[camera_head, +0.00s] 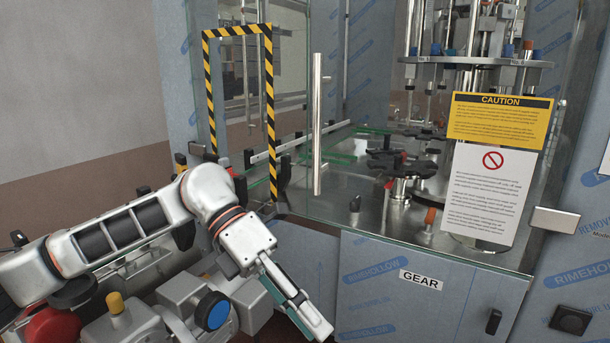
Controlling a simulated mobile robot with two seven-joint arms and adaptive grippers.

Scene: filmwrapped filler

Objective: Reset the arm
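My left arm (120,230), white and grey with dark ribbed panels, comes in from the left and bends downward at its wrist. My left gripper (303,308) points down and to the right, in front of the machine's lower cabinet. It shows as a narrow light bar beside a teal-green strip. I see it nearly edge-on, so I cannot tell whether its fingers are open or shut, or whether the strip is part of it. My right gripper is not in view.
A glass-fronted filling machine with a metal deck (335,205) stands ahead. Grey equipment with a blue knob (213,310) lies below my arm. A cabinet labelled GEAR (421,279) is at right.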

